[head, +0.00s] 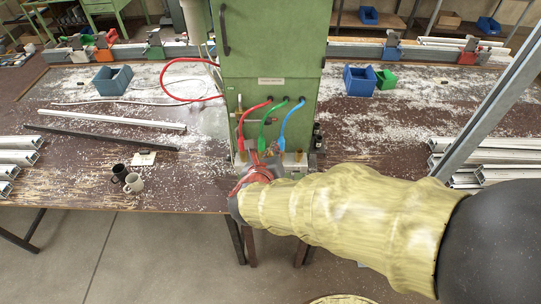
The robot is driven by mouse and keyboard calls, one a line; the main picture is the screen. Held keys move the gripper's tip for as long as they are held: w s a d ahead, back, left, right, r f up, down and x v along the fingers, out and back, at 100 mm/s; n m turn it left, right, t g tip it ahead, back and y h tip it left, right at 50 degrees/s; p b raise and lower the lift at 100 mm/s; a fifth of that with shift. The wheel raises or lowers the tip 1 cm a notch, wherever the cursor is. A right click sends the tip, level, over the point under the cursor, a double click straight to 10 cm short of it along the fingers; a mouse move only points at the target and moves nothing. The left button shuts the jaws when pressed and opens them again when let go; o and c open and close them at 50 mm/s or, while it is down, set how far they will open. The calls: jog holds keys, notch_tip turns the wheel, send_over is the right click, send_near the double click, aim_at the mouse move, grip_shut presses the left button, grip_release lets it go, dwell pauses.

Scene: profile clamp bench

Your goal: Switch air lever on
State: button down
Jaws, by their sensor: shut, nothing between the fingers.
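A green machine cabinet (268,50) stands at the bench's front edge. Red (244,121), green (266,126) and blue (284,121) curved tubes or handles hang on its lower front, below a small label. Small metal fittings (239,104) sit left of them. I cannot tell which part is the air lever or how it is set. My arm, in a yellow cover, reaches in from the right. My gripper (264,158) is at the cabinet's base, just below the coloured tubes. It is shut and holds nothing; its fingertips are small and hard to make out. Contact with the fittings cannot be told.
More profiles (490,160) lie stacked at right. Blue bins (360,80) and clamps (391,47) are farther back. A slanted metal post (490,85) crosses the right side. White shavings cover the bench.

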aim_at(254, 121)
jog(key=w+r, duration=0.1)
jog(key=w+r+p, duration=0.1)
jog(key=w, duration=0.1)
jog(key=shift+w+a+r, duration=0.15)
jog(key=shift+w+a, duration=0.1)
jog(key=shift+a, duration=0.15)
jog(key=shift+r, duration=0.15)
jog(key=shift+d+r+n+p, duration=0.1)
jog(key=shift+r+n+p, duration=0.15)
jog(key=shift+p, duration=0.4)
